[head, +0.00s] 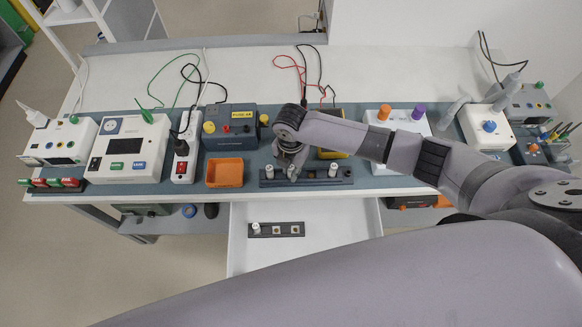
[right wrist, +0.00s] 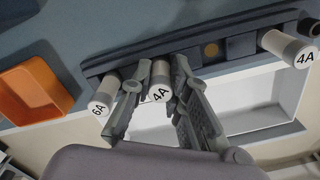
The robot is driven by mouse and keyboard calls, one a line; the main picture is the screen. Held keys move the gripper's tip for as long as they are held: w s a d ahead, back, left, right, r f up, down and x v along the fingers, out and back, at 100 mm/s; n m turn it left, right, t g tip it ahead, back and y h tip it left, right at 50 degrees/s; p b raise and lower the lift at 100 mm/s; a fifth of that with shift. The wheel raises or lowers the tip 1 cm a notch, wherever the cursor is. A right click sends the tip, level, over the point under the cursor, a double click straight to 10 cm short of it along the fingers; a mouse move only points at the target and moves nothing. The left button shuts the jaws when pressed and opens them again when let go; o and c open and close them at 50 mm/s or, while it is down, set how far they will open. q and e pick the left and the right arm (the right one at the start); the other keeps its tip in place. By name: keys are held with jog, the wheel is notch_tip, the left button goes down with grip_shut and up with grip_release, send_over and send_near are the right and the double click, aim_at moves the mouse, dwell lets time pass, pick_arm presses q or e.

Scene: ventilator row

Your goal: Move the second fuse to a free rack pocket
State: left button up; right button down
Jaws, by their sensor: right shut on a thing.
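A dark fuse rack (head: 310,183) lies along the front of the bench. In the right wrist view, it (right wrist: 240,44) holds a white fuse marked 6A (right wrist: 104,95), a middle fuse marked 4A (right wrist: 160,93) and another 4A fuse (right wrist: 290,48) at the far end. My right gripper (head: 290,172) points down over the rack, its fingers (right wrist: 160,80) shut on the middle 4A fuse, which still appears to be at the rack. A second rack (head: 277,230) lies in the white drawer (head: 330,230); it has one fuse (head: 256,228) at its left and two bare pockets. My left gripper is not seen.
An orange bin (head: 225,173) stands left of the bench rack. A white device with orange and purple knobs (head: 400,122) is at right. The drawer floor is mostly clear.

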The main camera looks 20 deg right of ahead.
aim_at(291, 167)
dwell(0.3)
jog(key=c, duration=1.4)
grip_release()
jog(key=shift+c, duration=0.2)
notch_tip(291, 167, up, 12)
